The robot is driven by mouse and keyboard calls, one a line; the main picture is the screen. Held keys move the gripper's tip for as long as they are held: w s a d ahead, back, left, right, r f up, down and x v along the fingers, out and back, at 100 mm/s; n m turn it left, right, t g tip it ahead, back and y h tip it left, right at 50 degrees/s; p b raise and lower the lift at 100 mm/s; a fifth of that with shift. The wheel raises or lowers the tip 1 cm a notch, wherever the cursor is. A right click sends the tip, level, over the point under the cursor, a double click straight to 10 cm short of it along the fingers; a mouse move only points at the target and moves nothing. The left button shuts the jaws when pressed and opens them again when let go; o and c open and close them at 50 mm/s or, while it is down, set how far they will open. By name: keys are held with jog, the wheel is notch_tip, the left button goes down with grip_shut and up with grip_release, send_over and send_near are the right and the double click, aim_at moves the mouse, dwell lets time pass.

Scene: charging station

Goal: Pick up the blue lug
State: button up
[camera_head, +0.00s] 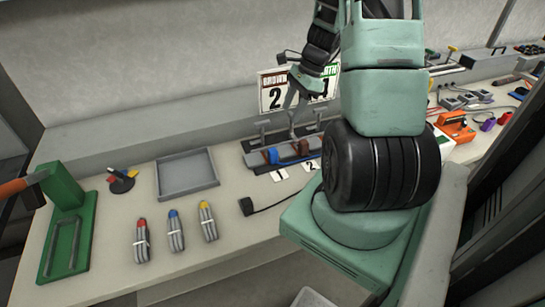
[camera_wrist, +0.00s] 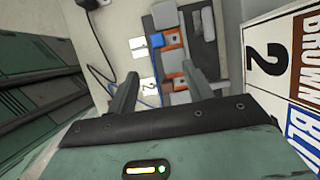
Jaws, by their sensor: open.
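A small blue piece, which looks like the blue lug (camera_wrist: 157,40), sits on a grey block (camera_wrist: 195,18) with orange parts in the wrist view. In the head view the blue lug (camera_head: 272,156) shows near the block's left end. My gripper (camera_wrist: 160,82) is open and empty, with its two fingers apart. It is above the bench, and the blue lug appears beyond the fingertips, not between them. In the head view my arm covers the block's right surroundings. A separate grey bundle with a blue tip (camera_head: 175,231) lies on the bench front.
A sign with numbers (camera_head: 276,94) stands behind the block, close to my gripper's right in the wrist view (camera_wrist: 268,60). A black plug (camera_head: 246,206) with a cord lies in front. A grey tray (camera_head: 187,185) and green stand (camera_head: 66,235) are left. Red-tipped (camera_head: 142,241) and yellow-tipped (camera_head: 207,222) bundles lie nearby.

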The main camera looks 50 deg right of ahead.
send_near(273, 150)
jog(key=p+x, duration=0.1)
jog(key=x, duration=0.4)
jog(key=shift+w+d+f, duration=0.15)
jog(key=shift+f, duration=0.05)
jog(key=shift+p+x, duration=0.55)
jog(key=shift+x, duration=2.1)
jog(key=c, duration=1.1)
